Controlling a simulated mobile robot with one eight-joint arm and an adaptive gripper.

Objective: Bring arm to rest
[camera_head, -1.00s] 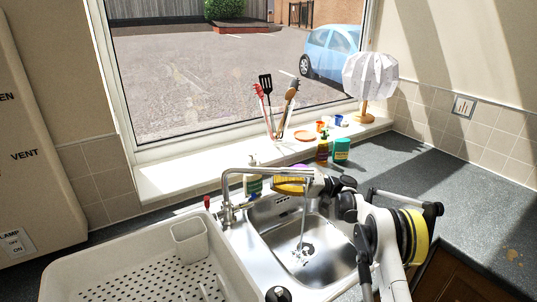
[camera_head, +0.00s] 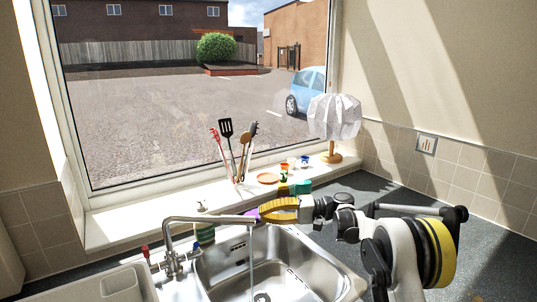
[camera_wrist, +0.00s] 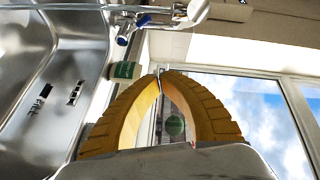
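My arm reaches in from the lower right of the head view, over the right side of the sink. My gripper (camera_head: 262,211), with yellow fingers, points left near the tap's spout; whether it touches the spout I cannot tell. In the wrist view the two curved fingers meet at their tips (camera_wrist: 160,74). The gap between them holds nothing, and a green round shape shows through it from behind. Nothing is held.
The tap (camera_head: 170,258) runs water into the steel sink (camera_head: 340,285). A green-labelled bottle (camera_head: 204,234) stands behind the tap. A utensil pot, small jars and a paper lamp (camera_head: 334,118) line the sill. The dark counter right of the sink is mostly clear.

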